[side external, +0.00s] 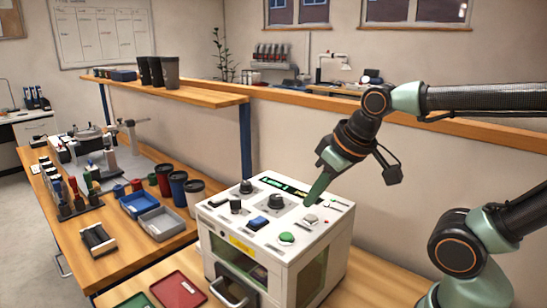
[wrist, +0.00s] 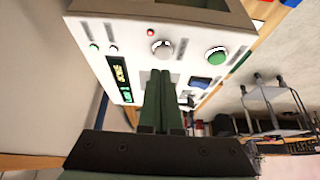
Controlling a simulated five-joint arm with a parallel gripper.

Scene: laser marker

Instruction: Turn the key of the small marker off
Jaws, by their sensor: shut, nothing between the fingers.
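The small marker (side external: 230,250) is a white box with a control panel on top, standing on the wooden bench. A grey round switch (side external: 310,219) sits near the right of the panel, beside a green button (side external: 287,238). In the wrist view the panel shows a silver round switch (wrist: 162,48), likely the key switch, and a green button (wrist: 216,56). The key's angle is too small to tell. My gripper (side external: 309,203) is shut and empty, pointing down at the panel's back right part. Its green fingers (wrist: 162,73) are together in the wrist view; whether they touch the panel is unclear.
A green-lit display (side external: 284,184), black knobs (side external: 246,187) and a blue rocker (side external: 258,222) also sit on the panel. Blue and grey bins (side external: 160,224), cups (side external: 179,188) and a red tray (side external: 180,290) lie to the left.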

